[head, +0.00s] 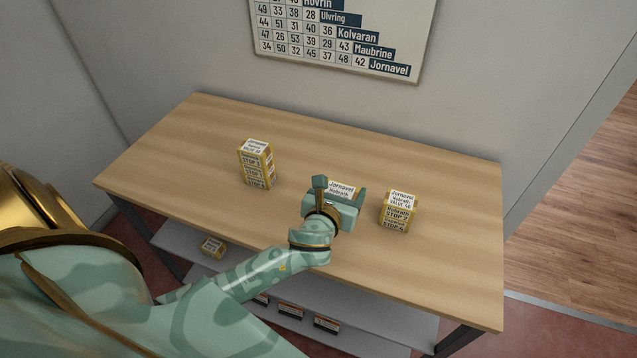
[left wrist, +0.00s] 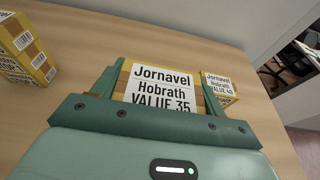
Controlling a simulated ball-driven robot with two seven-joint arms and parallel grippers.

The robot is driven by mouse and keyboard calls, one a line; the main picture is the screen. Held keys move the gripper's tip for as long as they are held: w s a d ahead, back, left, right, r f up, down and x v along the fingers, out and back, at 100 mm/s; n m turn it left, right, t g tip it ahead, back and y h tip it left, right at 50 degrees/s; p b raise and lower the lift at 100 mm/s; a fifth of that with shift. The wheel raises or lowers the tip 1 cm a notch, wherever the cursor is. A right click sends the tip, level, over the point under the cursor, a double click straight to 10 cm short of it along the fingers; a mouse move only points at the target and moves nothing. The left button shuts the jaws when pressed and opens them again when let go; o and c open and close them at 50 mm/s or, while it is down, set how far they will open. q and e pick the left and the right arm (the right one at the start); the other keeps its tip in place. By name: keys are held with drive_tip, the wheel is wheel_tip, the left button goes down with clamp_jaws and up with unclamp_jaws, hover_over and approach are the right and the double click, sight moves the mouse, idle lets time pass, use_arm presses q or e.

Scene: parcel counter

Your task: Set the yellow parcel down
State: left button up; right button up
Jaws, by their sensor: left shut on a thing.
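My left gripper (head: 340,191) reaches over the wooden counter and is shut on a yellow parcel (head: 343,187). In the left wrist view the held parcel (left wrist: 160,90) sits between both fingers, its white label reading Jornavel, Hobrath, VALUE 35. The gripper hides most of its sides, and I cannot tell whether its underside touches the counter. To its left stands a stack of yellow parcels (head: 257,166). To its right stands a shorter yellow stack (head: 398,211), its top label reading VALUE 40. The held parcel is between the two stacks. My right gripper is not in view.
The wooden counter top (head: 445,275) is bare at the right, front and back. A lower shelf (head: 365,325) holds a small yellow parcel (head: 213,247) and several dark boxes (head: 291,311). A chart (head: 340,35) of numbers and place names hangs on the wall behind.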

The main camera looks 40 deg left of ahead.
use_arm(q)
drive_tip(key=w+a+f, duration=0.2)
drive_tip(key=a, duration=0.1)
drive_tip(key=w+a+b, duration=0.1)
drive_tip(key=shift+w+a+f, duration=0.15)
drive_tip(key=shift+w+f, duration=0.25)
drive_tip(key=w+a+f+b, duration=0.1)
drive_tip(key=a+f+b, duration=0.1)
drive_tip(key=f, duration=0.1)
drive_tip(key=w+a+f, duration=0.1)
drive_tip(key=shift+w+a+f+b, duration=0.1)
drive_tip(key=shift+w+f+b, duration=0.25)
drive_tip(key=shift+b, duration=0.05)
drive_tip(key=shift+w+a+f, duration=0.3)
drive_tip(key=shift+f, duration=0.05)
drive_tip(key=f+b, duration=0.3)
drive_tip(key=f, duration=0.1)
drive_tip(key=shift+w+a, duration=0.25)
drive_tip(key=shift+r, duration=0.15)
drive_tip(key=o, duration=0.8)
drive_tip(key=shift+c, duration=0.2)
drive_tip(key=shift+o, duration=1.4)
